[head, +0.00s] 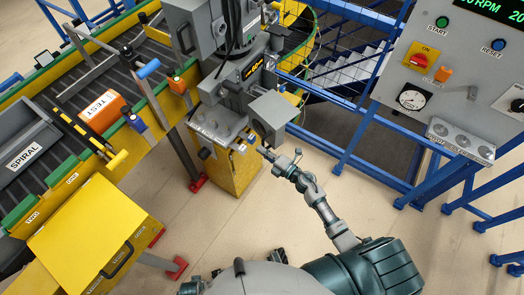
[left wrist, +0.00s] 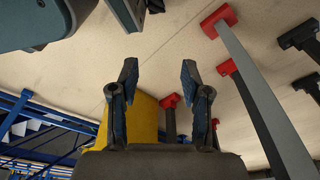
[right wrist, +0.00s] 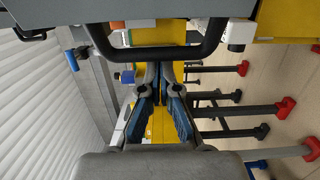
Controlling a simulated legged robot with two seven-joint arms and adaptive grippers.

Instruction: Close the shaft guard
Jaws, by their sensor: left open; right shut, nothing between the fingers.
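The grey shaft housing (head: 272,110) stands on the yellow pedestal (head: 238,172), under the motor (head: 222,25). I cannot tell for sure which part of it is the guard. My right gripper (head: 264,151) is at the housing's lower front edge, with its fingers together and empty. In the right wrist view the shut fingers (right wrist: 160,72) are just below a black U-shaped handle (right wrist: 155,52), not around it; I cannot tell whether they touch it. My left gripper (left wrist: 160,78) is open and empty above the floor, seen in the left wrist view.
A conveyor (head: 130,65) with an orange TEST box (head: 102,112) runs at left. A yellow panel with a black handle (head: 90,230) is at lower left. A control panel (head: 450,75) and blue railings (head: 375,165) stand at right. Floor between is clear.

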